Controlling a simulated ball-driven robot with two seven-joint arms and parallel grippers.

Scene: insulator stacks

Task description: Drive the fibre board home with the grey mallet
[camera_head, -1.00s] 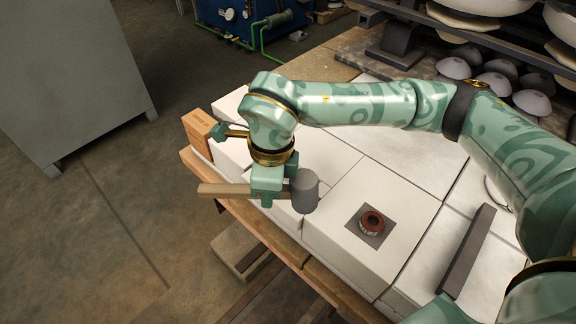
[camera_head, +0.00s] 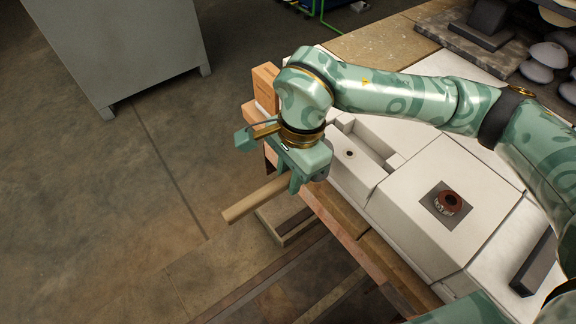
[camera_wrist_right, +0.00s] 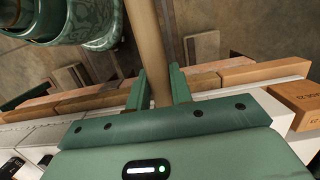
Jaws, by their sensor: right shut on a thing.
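My right gripper (camera_head: 302,178) is shut on the wooden handle of the grey mallet (camera_head: 258,197), at the front edge of the white blocks. The handle sticks out to the lower left over the floor. The grey head is mostly hidden behind the gripper. In the right wrist view the handle (camera_wrist_right: 150,45) runs up from between the fingers (camera_wrist_right: 158,90). A white block with a recess and a small hole (camera_head: 349,153) is just right of the gripper. I cannot make out the fibre board with certainty. My left gripper is not in view.
A red-brown ring (camera_head: 448,202) sits on a small grey square on the white blocks. A dark bar (camera_head: 534,262) lies at the right. A wooden block (camera_head: 265,87) stands behind my wrist. A grey cabinet (camera_head: 115,45) stands at the upper left.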

